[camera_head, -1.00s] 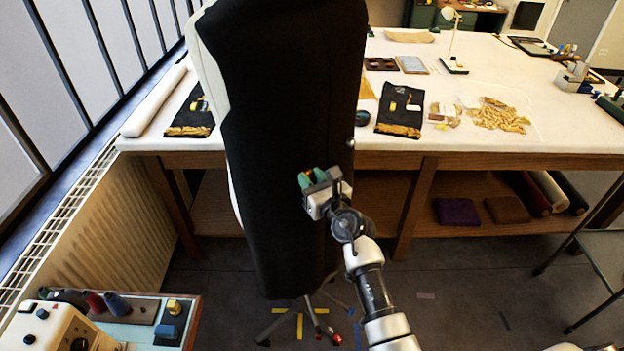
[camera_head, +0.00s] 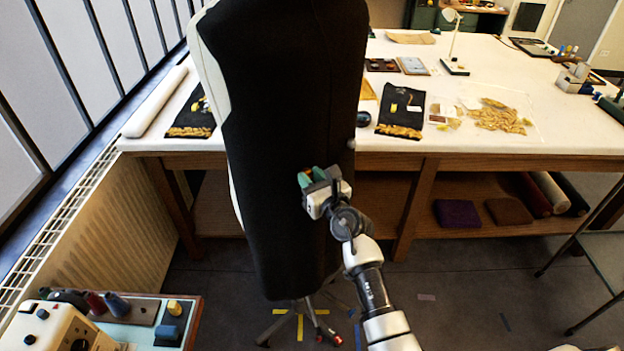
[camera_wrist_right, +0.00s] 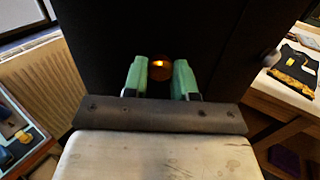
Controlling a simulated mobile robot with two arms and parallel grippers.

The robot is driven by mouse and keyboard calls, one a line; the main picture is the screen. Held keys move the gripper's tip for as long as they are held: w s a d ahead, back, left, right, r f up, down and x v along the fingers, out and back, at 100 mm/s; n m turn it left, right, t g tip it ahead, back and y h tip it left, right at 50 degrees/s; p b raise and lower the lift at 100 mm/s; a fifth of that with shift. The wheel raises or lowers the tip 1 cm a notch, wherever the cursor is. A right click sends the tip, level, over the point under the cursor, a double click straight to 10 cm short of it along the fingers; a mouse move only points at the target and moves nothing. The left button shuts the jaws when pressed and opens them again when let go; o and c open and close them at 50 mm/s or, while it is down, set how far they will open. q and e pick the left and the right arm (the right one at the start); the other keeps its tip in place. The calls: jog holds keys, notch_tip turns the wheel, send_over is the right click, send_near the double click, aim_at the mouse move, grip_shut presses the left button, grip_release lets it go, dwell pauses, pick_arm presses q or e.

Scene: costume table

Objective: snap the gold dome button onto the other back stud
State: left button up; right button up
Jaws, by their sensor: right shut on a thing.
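A dark garment (camera_head: 290,110) hangs on a dress form in the middle of the head view. My right gripper (camera_head: 308,176), with green fingertips, is in front of its lower part. A small grey knob (camera_head: 351,144) sits at the garment's right edge, above and right of the gripper. My left gripper is not in view.
A long white-topped table (camera_head: 470,145) stands behind, with dark cloth pieces (camera_head: 402,110), gold trim (camera_head: 497,116) and a lamp (camera_head: 454,65). A radiator (camera_head: 110,220) is at the left. A small cart (camera_head: 185,318) stands at the lower left.

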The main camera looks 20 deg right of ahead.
jog(key=shift+w+a, duration=0.1)
jog(key=shift+w, duration=0.1)
jog(key=o, duration=1.4)
jog(key=shift+s, duration=0.1)
jog(key=shift+p+v, duration=0.55)
jog(key=shift+v, duration=0.6)
jog(key=p+v, duration=0.1)
jog(key=v, duration=0.4)
jog(key=shift+s+p, duration=0.3)
